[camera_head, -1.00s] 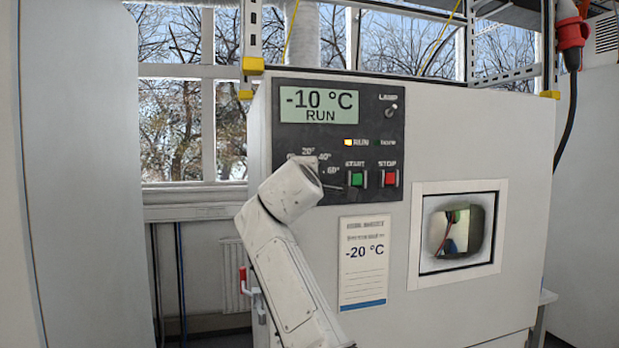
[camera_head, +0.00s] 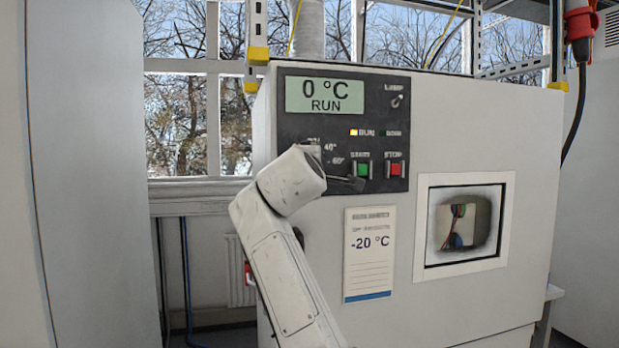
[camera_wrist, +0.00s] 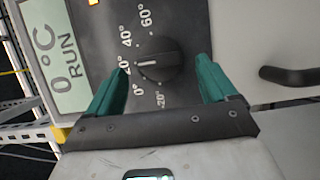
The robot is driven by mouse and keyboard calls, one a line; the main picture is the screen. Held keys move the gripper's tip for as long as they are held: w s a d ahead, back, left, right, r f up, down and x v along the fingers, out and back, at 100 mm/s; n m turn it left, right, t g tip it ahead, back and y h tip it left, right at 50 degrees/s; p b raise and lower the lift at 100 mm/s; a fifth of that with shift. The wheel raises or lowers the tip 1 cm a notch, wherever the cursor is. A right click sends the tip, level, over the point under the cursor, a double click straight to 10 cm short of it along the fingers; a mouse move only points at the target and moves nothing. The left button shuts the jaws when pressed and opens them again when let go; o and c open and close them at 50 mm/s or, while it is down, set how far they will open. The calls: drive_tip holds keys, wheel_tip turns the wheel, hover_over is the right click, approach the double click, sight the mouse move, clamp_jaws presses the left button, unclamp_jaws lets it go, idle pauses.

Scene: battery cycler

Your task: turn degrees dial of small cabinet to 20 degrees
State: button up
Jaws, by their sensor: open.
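The cabinet (camera_head: 470,120) has a dark control panel (camera_head: 345,118) with a display (camera_head: 324,95) reading 0 °C RUN. The black round degrees dial (camera_wrist: 170,62) shows in the wrist view, its white pointer line turned left toward the 20° mark, which the left finger partly covers. My gripper (camera_wrist: 162,64) is open, its teal fingers on either side of the dial with gaps to it. In the head view my arm hides the dial.
Green START (camera_head: 363,169) and red STOP (camera_head: 396,169) buttons sit right of the dial, with the lamp switch (camera_head: 397,101) above. A dark handle (camera_wrist: 290,76) sticks out right of the gripper in the wrist view. A paper label (camera_head: 369,252) hangs below the panel.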

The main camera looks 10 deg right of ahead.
drive_tip(key=b+v, duration=0.2)
drive_tip(key=v, duration=0.5)
drive_tip(key=shift+s, duration=0.25)
drive_tip(key=shift+f, duration=0.1)
drive_tip(key=s+d+f+m+g+y, duration=0.1)
drive_tip(key=s+d+f+m+g, duration=0.2)
drive_tip(key=f, duration=1.2)
drive_tip(key=s+d+f+m+g+y, duration=0.1)
drive_tip(key=s+d+f+g+y, duration=0.35)
drive_tip(key=f, duration=1.15)
drive_tip(key=s+d+f+m+g+h, duration=0.15)
drive_tip(key=s+f, duration=0.45)
drive_tip(key=f, duration=0.9)
drive_tip(key=s+d+f+m+g+y, duration=0.1)
drive_tip(key=s+f+m, duration=0.1)
drive_tip(key=s+f, duration=0.55)
drive_tip(key=s+d+f+m+g, duration=0.25)
drive_tip(key=s+f, duration=0.35)
drive_tip(key=s, duration=0.3)
drive_tip(key=s+f+m+g+y, duration=0.1)
drive_tip(key=s+f+m, duration=0.1)
drive_tip(key=s, duration=0.8)
drive_tip(key=s+f+m+g, duration=0.2)
drive_tip(key=s+f, duration=0.2)
drive_tip(key=s, duration=0.6)
drive_tip(key=shift+s+y+b, duration=0.3)
drive_tip(key=shift+s+y, duration=0.05)
drive_tip(key=shift+y, duration=0.05)
